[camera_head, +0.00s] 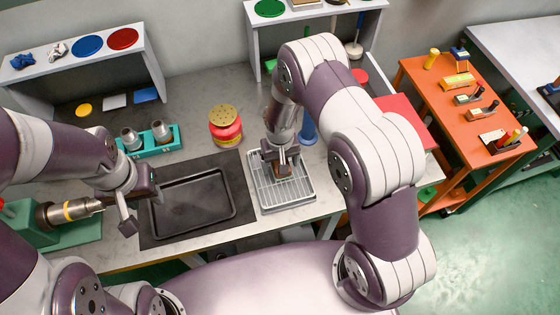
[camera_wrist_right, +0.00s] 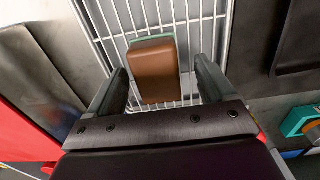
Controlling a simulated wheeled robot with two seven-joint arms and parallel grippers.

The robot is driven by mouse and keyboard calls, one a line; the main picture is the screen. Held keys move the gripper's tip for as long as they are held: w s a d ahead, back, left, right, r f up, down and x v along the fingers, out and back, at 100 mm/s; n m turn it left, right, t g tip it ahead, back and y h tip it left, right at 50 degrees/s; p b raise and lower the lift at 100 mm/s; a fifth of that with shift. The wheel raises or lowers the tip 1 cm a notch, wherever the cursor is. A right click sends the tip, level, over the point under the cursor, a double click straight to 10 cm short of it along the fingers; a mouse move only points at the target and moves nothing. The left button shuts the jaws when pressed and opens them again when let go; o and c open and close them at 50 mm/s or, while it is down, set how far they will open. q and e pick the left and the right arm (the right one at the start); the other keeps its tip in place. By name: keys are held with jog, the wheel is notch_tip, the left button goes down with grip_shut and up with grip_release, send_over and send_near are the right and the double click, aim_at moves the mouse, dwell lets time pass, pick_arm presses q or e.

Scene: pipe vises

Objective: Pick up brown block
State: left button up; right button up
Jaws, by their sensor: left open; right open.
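The brown block (camera_wrist_right: 155,72) lies on the wire rack tray (camera_wrist_right: 108,18) in the right wrist view, with a thin green edge along its far side. My right gripper (camera_wrist_right: 162,88) is open, with one finger on each side of the block and gaps showing beside it. In the head view this right gripper (camera_head: 281,160) is low over the rack tray (camera_head: 304,196), and the block is mostly hidden by it. My left gripper (camera_head: 140,210) is open and empty, over the left edge of the black tray (camera_head: 193,204).
A red jar with a perforated lid (camera_head: 225,126) and a teal holder with metal parts (camera_head: 150,145) stand behind the black tray. A green vise (camera_head: 60,225) is at the left. A blue bottle (camera_head: 308,128) stands close behind the rack. An orange table (camera_head: 470,120) is at the right.

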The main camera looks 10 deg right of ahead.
jog(key=shift+d+f, duration=0.15)
jog(key=shift+f, duration=0.25)
jog(key=shift+d+f, duration=0.1)
jog(key=shift+f, duration=0.05)
jog(key=c, duration=0.9)
jog(key=shift+c, duration=1.6)
jog(key=shift+w+r+b, duration=0.1)
jog(key=shift+r+b, duration=0.3)
jog(key=shift+r, duration=0.25)
notch_tip(320, 180, up, 3)
jog(key=shift+d+b, duration=0.1)
jog(key=shift+b, duration=0.55)
jog(key=s+d+r+b, duration=0.2)
jog(key=s+d+r, duration=0.3)
jog(key=d, duration=0.5)
jog(key=shift+s+r, duration=0.4)
jog(key=shift+r, duration=0.55)
